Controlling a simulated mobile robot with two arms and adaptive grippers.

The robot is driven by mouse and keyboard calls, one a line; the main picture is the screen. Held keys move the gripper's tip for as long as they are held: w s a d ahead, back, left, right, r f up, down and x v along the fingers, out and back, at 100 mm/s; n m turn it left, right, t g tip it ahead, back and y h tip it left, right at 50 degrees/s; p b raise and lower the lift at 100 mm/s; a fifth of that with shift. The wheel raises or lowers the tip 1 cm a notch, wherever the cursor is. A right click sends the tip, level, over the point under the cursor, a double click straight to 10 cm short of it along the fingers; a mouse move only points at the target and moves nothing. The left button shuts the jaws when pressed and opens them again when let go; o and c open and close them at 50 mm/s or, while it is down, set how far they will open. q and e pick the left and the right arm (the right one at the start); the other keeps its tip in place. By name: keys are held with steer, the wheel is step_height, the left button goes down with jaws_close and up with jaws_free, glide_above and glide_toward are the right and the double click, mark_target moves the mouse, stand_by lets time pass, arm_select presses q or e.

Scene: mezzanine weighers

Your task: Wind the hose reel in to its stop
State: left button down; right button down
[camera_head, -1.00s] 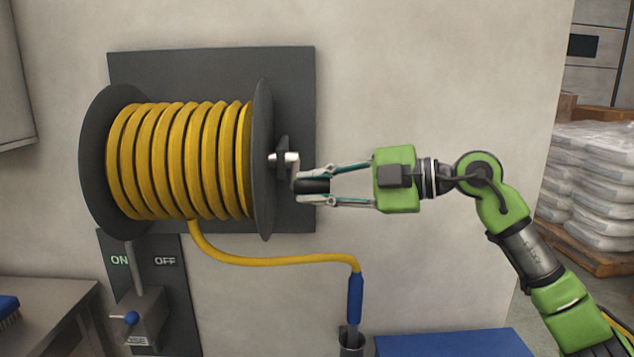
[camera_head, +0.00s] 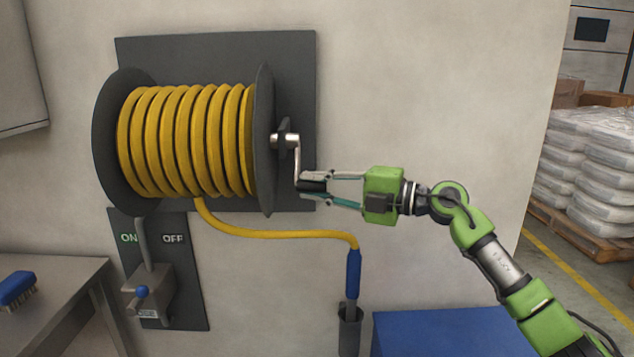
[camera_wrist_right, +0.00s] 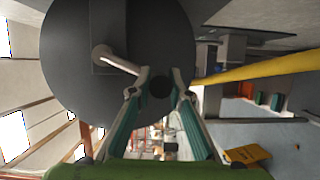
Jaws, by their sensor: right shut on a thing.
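The hose reel, with yellow hose (camera_head: 185,140) wound between two dark discs, is mounted on a dark wall plate (camera_head: 220,60). A metal crank (camera_head: 297,160) sticks out from the reel's right disc and hangs downward. My right gripper (camera_head: 318,187) is shut on the dark crank handle (camera_head: 312,185) at the crank's lower end. In the right wrist view the handle (camera_wrist_right: 160,87) sits between the fingertips, in front of the round disc (camera_wrist_right: 75,70). The hose's free end runs down to a blue nozzle (camera_head: 353,275) standing in a dark holder (camera_head: 350,330). My left gripper is not in view.
A steel table (camera_head: 65,310) with a blue brush (camera_head: 18,289) is at lower left. A blue surface (camera_head: 440,335) lies below my right arm. Pallets of bags (camera_head: 590,170) stand at right.

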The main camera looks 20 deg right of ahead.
steer(key=shift+w+d+f, duration=0.2)
steer(key=shift+w, duration=0.4)
steer(key=shift+w+r, duration=0.1)
steer(key=shift+w, duration=0.1)
steer(key=c, duration=2.2)
jaws_free()
steer(key=o, duration=0.3)
steer(key=shift+w+a, duration=0.15)
steer(key=shift+w, duration=0.05)
steer(key=shift+s+d+f, duration=0.2)
steer(key=v, duration=1.1)
steer(key=shift+s+d, duration=0.2)
steer(key=shift+d, duration=0.1)
